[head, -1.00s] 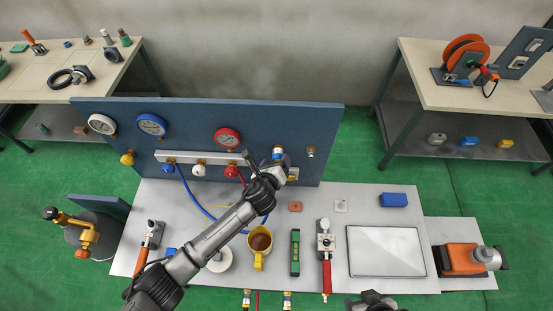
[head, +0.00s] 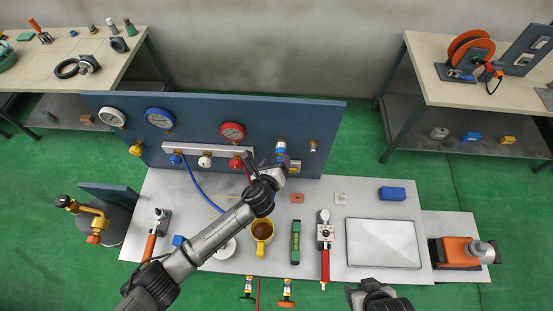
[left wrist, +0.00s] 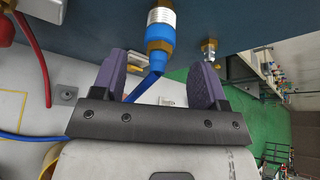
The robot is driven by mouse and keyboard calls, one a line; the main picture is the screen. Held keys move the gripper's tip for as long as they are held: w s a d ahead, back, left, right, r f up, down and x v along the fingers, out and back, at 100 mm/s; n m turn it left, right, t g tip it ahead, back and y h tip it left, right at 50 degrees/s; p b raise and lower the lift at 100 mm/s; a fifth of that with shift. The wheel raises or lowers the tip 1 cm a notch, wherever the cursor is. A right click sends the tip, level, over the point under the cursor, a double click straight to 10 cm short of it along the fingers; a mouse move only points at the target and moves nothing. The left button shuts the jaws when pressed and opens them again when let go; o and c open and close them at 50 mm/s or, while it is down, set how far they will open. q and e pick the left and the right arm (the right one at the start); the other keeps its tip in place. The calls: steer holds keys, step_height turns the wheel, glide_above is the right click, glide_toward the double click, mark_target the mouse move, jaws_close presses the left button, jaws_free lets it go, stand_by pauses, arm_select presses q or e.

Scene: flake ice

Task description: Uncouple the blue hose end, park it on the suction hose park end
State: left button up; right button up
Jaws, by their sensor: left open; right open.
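The blue hose end (head: 280,149) is on the right part of the upright blue panel. In the left wrist view the blue hose end (left wrist: 159,38) has a blue collar and a whitish ribbed body, with blue hose below. A small brass fitting (head: 313,146) sits to its right on the panel and also shows in the left wrist view (left wrist: 208,47); I cannot tell if it is the park end. My left gripper (head: 277,170) is open just below the hose end, its purple fingers (left wrist: 158,80) either side of the blue hose. My right gripper (head: 375,294) is at the bottom edge, fingers unclear.
A manifold (head: 196,156) with coloured knobs and hoses, and several gauges, are on the panel. On the bench are a yellow mug (head: 262,231), a green level (head: 295,240), a red-handled tool (head: 325,260), a blue block (head: 392,194) and a bare tray (head: 384,243).

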arm_select(q)
steer(key=shift+p+v, duration=1.05)
steer(key=shift+v, duration=0.3)
steer(key=shift+s, duration=0.15)
steer(key=b+v, duration=0.2)
steer(key=v, duration=1.2)
steer(key=s+a+r+n+g+y, duration=0.2)
steer(key=a+n, duration=0.3)
steer(key=n, duration=0.8)
steer(key=s+a+r+n+g+y, duration=0.1)
steer(key=s+a+r+n+g, duration=0.3)
steer(key=n, duration=1)
steer(key=s+a+f+n+g, duration=0.1)
steer(key=s+a+f+n, duration=0.1)
steer(key=s+f, duration=0.3)
steer(key=s+a+f+n+g, duration=0.1)
steer(key=s+a+f, duration=0.4)
steer(key=s, duration=0.5)
steer(key=shift+s+f+n+g+y, duration=0.3)
steer(key=shift+f+n+g, duration=0.1)
steer(key=shift+g, duration=0.3)
